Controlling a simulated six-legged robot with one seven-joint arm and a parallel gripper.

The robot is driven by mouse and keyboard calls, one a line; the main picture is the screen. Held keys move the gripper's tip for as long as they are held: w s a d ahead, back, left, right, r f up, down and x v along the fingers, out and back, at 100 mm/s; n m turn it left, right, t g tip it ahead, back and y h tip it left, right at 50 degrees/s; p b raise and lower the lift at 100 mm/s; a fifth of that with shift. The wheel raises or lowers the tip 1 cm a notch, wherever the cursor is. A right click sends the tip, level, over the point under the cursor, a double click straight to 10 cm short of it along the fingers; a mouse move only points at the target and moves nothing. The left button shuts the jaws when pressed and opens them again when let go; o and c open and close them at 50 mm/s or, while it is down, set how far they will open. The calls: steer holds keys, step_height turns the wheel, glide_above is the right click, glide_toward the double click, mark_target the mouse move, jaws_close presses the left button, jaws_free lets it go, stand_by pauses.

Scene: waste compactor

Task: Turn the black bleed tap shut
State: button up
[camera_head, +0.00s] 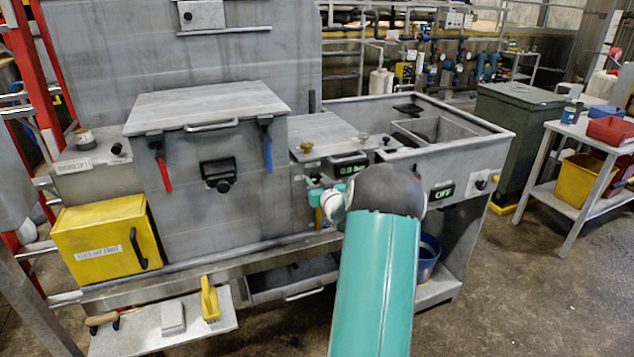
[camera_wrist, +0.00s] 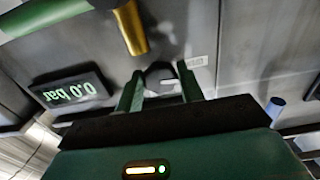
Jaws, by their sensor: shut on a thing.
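The black bleed tap (camera_wrist: 160,75) is a small dark knob with a pale mark, on the grey machine front in the wrist view. My gripper (camera_wrist: 161,86) has one green finger on each side of it and is shut on it. In the head view my gripper (camera_head: 313,184) is at the machine front, just left of the pressure display (camera_head: 352,168); my arm covers part of that area and I cannot make out the tap. The display also shows upside down in the wrist view (camera_wrist: 70,91), reading 0.0 bar.
A brass-coloured handle (camera_wrist: 131,28) is close to my gripper. The grey compactor box (camera_head: 215,190) has a red lever (camera_head: 164,174) and a blue lever (camera_head: 268,153). A yellow box (camera_head: 105,240) is at left. A sink unit (camera_head: 470,150) stands at right.

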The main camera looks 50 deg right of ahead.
steer(key=shift+m, duration=0.3)
steer(key=m, duration=0.7)
steer(key=shift+m, duration=0.4)
steer(key=m, duration=0.4)
steer(key=shift+m, duration=2.1)
steer(key=o, duration=0.9)
steer(key=shift+r, duration=0.1)
steer(key=shift+o, duration=0.2)
steer(key=shift+a, duration=0.1)
